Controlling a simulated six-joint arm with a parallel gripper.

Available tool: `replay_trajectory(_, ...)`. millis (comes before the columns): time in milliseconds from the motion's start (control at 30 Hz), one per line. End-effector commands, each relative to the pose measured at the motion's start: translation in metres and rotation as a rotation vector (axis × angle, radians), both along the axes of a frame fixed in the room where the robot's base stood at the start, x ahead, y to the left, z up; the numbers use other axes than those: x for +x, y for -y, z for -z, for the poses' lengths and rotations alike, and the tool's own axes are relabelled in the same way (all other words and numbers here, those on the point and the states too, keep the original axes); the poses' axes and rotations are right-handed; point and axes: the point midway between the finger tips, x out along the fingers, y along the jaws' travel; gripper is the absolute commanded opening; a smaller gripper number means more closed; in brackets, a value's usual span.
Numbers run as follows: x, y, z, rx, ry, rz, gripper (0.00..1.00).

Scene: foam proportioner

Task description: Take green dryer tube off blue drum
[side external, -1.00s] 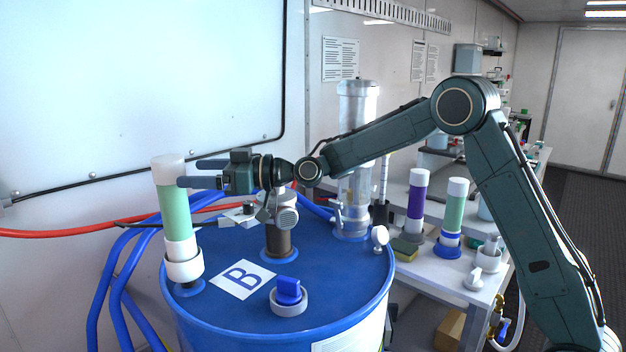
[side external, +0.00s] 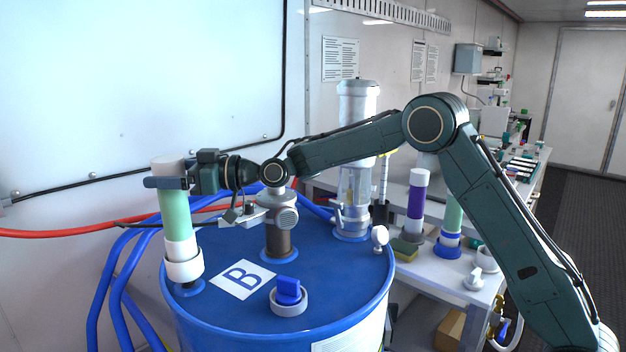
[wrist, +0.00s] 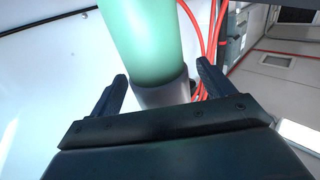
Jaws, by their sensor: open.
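The green dryer tube (side external: 175,215) stands upright in a white collar at the left of the blue drum (side external: 235,317). It has a whitish cap at the top. My gripper (side external: 166,182) is at the tube's upper part, with its fingers level and reaching to the left. In the wrist view the green tube (wrist: 140,40) passes between the two open fingers of my gripper (wrist: 162,85). Whether either finger touches the tube cannot be told. The nearer finger covers part of the tube in the side view.
On the drum stand a pump fitting (side external: 279,235), a clear cylinder (side external: 355,185) and a blue-handled cap (side external: 289,293). A purple tube (side external: 416,205) and another green tube (side external: 452,215) stand on the white bench. Blue hoses (side external: 118,275) and a red hose (side external: 60,234) run behind.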

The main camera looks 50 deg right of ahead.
Motion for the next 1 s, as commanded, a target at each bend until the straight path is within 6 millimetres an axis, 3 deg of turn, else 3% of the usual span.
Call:
replay_trajectory(300,0.016,-0.014,0.0,0.001,-0.001,0.0,0.81)
replay_trajectory(833,0.016,-0.015,0.0,0.001,0.0,0.0,0.81)
replay_trajectory(1000,0.016,-0.015,0.0,0.001,0.0,0.0,0.48)
